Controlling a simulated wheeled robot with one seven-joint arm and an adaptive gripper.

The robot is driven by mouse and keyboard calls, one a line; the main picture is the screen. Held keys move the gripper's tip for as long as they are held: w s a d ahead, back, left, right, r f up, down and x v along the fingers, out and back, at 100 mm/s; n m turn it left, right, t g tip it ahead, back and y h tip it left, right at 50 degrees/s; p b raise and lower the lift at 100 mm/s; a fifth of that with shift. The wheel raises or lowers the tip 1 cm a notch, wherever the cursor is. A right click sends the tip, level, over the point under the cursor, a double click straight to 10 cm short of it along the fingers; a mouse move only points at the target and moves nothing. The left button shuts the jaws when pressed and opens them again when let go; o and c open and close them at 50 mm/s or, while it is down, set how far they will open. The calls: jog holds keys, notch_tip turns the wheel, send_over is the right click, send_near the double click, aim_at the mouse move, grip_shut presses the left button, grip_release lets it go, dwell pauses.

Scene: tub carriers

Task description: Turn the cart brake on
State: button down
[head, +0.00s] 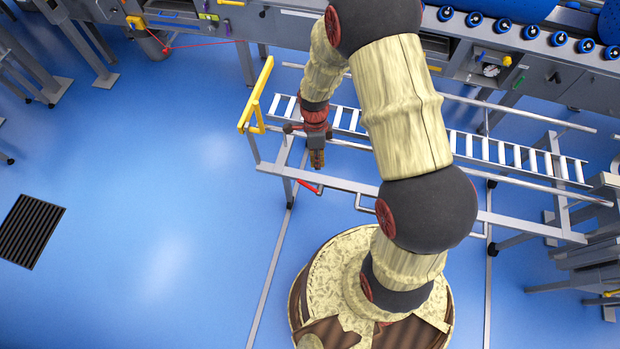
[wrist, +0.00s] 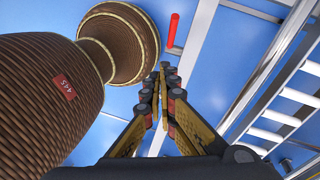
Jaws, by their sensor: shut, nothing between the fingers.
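The cart (head: 345,185) is a grey tubular frame with a ladder-like top and a yellow handle (head: 258,92) at its left end. A red brake lever (head: 308,186) sticks out low near the cart's left end. In the wrist view the red lever (wrist: 174,30) shows at the top, beyond the fingertips and apart from them. My gripper (head: 317,160) is above the cart's near rail, pointing down, close to the lever. In the wrist view my gripper (wrist: 163,70) has its fingers together with nothing between them.
A conveyor line (head: 540,75) with blue rollers runs along the back behind the cart. Grey machinery (head: 595,255) stands at the right. A dark floor grate (head: 31,230) lies at the left. The blue floor (head: 150,200) left of the cart is clear.

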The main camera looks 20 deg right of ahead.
jog(key=m, duration=0.1)
jog(key=b, duration=0.5)
send_over(311, 187)
jog(key=shift+m+t, duration=0.3)
jog(key=shift+t, duration=0.1)
jog(key=f, duration=1.1)
jog(key=shift+w+d+f, duration=0.15)
jog(key=shift+d+f, duration=0.1)
jog(key=shift+d, duration=0.1)
jog(key=shift+w+a+f, duration=0.1)
jog(key=shift+a+f, duration=0.1)
jog(key=shift+a, duration=0.05)
jog(key=shift+w, duration=0.1)
jog(key=shift+a+p, duration=0.2)
jog(key=shift+p, duration=0.15)
